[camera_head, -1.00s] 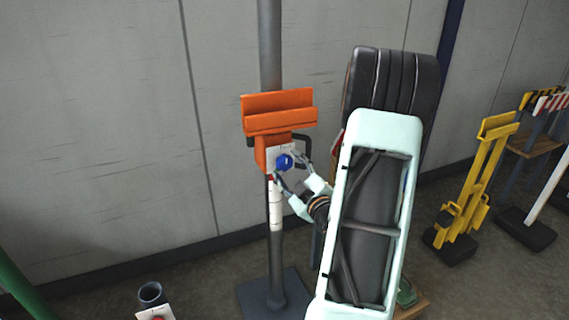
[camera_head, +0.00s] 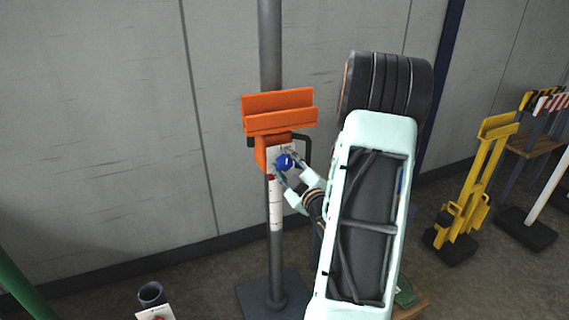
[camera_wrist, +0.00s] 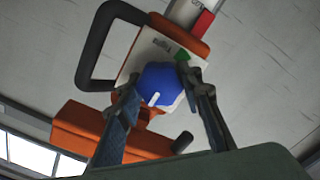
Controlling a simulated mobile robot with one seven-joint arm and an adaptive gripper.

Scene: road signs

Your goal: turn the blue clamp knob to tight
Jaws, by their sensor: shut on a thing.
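The blue clamp knob (camera_head: 284,162) sits on a pale label plate (camera_head: 272,153) on the front of an orange clamp (camera_head: 261,163) fixed to a grey post. My gripper (camera_head: 289,168) is shut on the knob, with one finger on each side of it. In the wrist view the blue knob (camera_wrist: 165,80) shows a white pointer line at its lower edge. A green mark (camera_wrist: 182,56) lies on the plate at the other side, beside small lettering too small to read surely. The fingers hide parts of the knob's sides and the plate.
A black loop handle (camera_wrist: 90,45) stands beside the plate. An orange bracket (camera_head: 279,112) sits above the clamp. A red and white sleeve (camera_head: 275,205) is on the post below. A yellow sign stand (camera_head: 470,195) stands to the right.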

